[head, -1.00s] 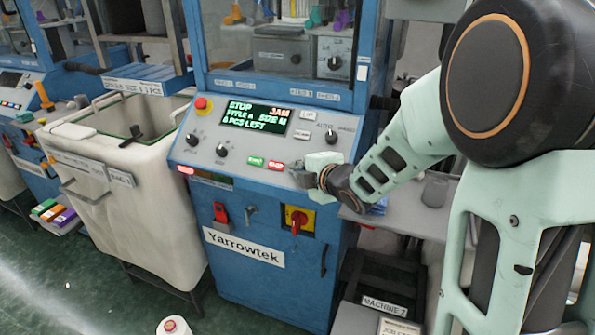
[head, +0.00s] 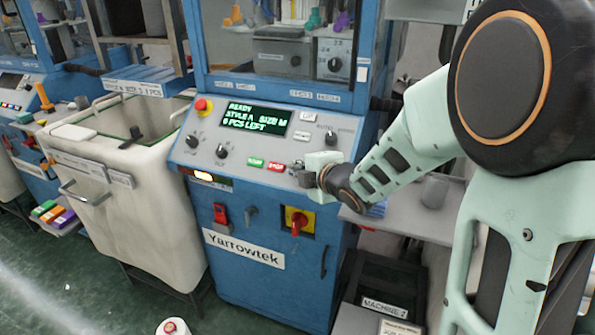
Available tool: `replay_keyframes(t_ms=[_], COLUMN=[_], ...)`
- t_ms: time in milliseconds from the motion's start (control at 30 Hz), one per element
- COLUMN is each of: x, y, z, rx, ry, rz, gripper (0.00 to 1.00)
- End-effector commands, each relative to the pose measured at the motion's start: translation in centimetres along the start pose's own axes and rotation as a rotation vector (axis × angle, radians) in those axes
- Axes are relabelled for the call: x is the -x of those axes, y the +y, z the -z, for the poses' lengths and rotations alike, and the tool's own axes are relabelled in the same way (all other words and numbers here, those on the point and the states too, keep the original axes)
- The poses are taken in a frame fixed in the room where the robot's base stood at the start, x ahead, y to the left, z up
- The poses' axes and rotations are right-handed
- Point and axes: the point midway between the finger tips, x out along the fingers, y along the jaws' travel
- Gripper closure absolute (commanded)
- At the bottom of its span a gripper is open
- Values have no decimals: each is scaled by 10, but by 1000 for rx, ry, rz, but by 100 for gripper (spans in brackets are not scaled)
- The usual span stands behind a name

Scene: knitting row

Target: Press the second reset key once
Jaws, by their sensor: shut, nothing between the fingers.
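The blue Yarrowtek machine's sloping control panel (head: 235,150) faces me. Its display (head: 256,118) reads READY, a style and size line, and pieces left. A green key (head: 256,162) and a red key (head: 276,167) sit low on the panel. Two pale keys, an upper one (head: 308,117) and a lower one (head: 301,136), sit right of the display; their labels are too small to read surely. I cannot tell which is the second reset key. My gripper (head: 300,173) is shut and empty at the panel's lower right, right of the red key. Its fingers hide the panel there; contact is unclear.
A red stop button (head: 203,105) and dark knobs (head: 191,140) stand on the panel. A red-yellow rotary switch (head: 297,220) is below. A white bin (head: 110,200) stands left, a grey shelf (head: 415,205) right.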

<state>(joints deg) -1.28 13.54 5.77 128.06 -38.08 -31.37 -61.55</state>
Motion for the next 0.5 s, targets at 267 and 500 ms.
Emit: replay_keyframes(t_ms=[267,500], x=[1,12], y=[0,10], z=[1,9], rx=[0,1], ry=[1,2], rz=[1,-1], gripper=[100,100])
